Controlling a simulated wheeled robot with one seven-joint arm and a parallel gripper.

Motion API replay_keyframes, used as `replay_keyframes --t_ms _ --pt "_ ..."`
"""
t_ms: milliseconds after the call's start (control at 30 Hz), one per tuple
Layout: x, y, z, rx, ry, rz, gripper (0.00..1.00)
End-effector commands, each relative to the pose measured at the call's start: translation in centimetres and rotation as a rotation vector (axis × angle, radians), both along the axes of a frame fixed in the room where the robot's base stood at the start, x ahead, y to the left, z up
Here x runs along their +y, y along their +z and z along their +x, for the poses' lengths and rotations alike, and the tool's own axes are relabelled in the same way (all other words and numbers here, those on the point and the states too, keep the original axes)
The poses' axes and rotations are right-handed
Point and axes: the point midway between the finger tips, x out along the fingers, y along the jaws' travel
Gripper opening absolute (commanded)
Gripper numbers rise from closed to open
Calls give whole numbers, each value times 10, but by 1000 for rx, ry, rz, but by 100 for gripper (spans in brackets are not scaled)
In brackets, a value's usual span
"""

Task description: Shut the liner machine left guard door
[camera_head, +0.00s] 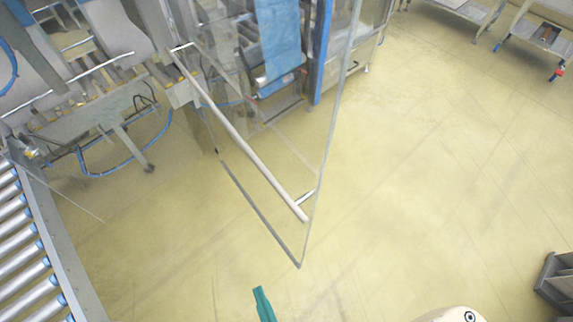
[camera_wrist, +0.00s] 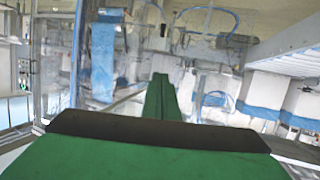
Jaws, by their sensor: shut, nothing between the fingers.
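The liner machine's guard door is a clear panel with a thin dark frame edge (camera_head: 262,213) and a long pale bar handle (camera_head: 240,135). In the head view it stands open, jutting from the machine (camera_head: 235,50) out over the floor. Its free lower corner points toward the bottom of the picture. My gripper (camera_head: 263,303) is green and shut, below that corner and apart from it in the picture. In the wrist view my gripper (camera_wrist: 160,98) is shut and empty, pointing toward the machine. I cannot clearly make out the door's outline there.
A roller conveyor (camera_head: 25,250) lies at the left. Blue film (camera_head: 280,40) hangs inside the machine and also shows in the wrist view (camera_wrist: 104,62). The yellow floor (camera_head: 430,170) to the right is clear. A dark grey object (camera_head: 556,280) stands at the lower right.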

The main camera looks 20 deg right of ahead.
Motion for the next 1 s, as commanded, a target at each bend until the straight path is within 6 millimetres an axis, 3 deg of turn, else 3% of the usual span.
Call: replay_keyframes --t_ms 167,300,500,667,767,1000 --pt "8 -46 40 88 59 -103 0" --pt "4 -76 77 160 51 -209 0" --pt "-15 -91 137 213 -58 -355 0" --pt "-32 -77 184 210 -214 -444 0" --pt "-40 -56 210 184 -336 -478 0" --pt "-46 20 248 62 -686 -476 0"
